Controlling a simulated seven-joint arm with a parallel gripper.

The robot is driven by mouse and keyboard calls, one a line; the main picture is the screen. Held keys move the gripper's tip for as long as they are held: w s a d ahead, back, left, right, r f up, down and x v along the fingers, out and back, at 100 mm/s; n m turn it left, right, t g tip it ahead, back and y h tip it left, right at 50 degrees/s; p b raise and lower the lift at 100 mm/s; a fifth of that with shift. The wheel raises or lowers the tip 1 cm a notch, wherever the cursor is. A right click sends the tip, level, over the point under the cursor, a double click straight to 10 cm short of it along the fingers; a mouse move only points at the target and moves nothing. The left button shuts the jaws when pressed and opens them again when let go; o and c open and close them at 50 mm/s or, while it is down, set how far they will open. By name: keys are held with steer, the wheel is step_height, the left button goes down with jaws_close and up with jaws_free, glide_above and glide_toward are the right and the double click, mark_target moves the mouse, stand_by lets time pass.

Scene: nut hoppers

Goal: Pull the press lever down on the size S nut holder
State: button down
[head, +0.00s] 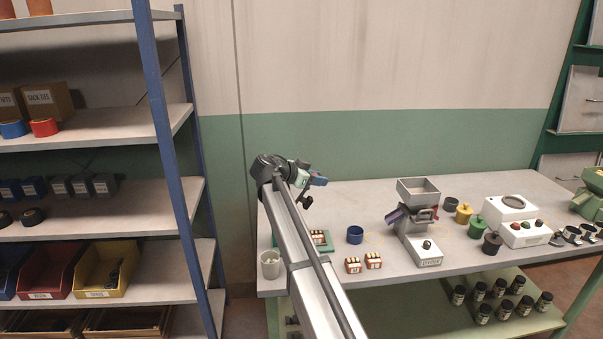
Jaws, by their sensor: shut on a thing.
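My gripper (309,182) is raised above the left end of the table, well clear of the small boxes below. It is shut on a small blue thing (318,181) with a reddish edge, too small to identify. Two small red and white boxes (353,265) (374,261) stand on the table below and to the right of my gripper. A similar box (320,238) sits on a green tray (331,247), partly hidden by my arm. Their labels are too small to read, so I cannot tell which holder is size S. I cannot make out a press lever.
A grey hopper machine (418,220) stands mid-table, with a blue cup (355,235) to its left. A pale cup (270,264) is at the table's left end. Coloured pots (463,213) and a white box (523,233) stand right. A shelf rack (162,130) stands left.

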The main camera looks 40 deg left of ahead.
steer(key=w+d+f+m+g+y, duration=0.1)
steer(key=w+d+f+g+y, duration=0.1)
steer(key=f, duration=0.3)
steer(key=w+d+f+g+y, duration=0.2)
steer(key=f+g, duration=0.1)
steer(key=f, duration=0.3)
steer(key=w+d+f+m+g+y, duration=0.1)
steer(key=w+d+f+g+y, duration=0.1)
steer(key=f, duration=0.4)
steer(key=shift+w+d+f+m+g, duration=0.1)
steer(key=shift+w+d+m+g, duration=0.1)
steer(key=shift+d+m+g, duration=0.1)
steer(key=shift+a+f+g+y, duration=0.15)
steer(key=shift+f+g+y, duration=0.25)
steer(key=shift+f, duration=0.5)
steer(key=shift+s+f, duration=0.1)
steer(key=c, duration=0.8)
jaws_free()
steer(key=v, duration=1.4)
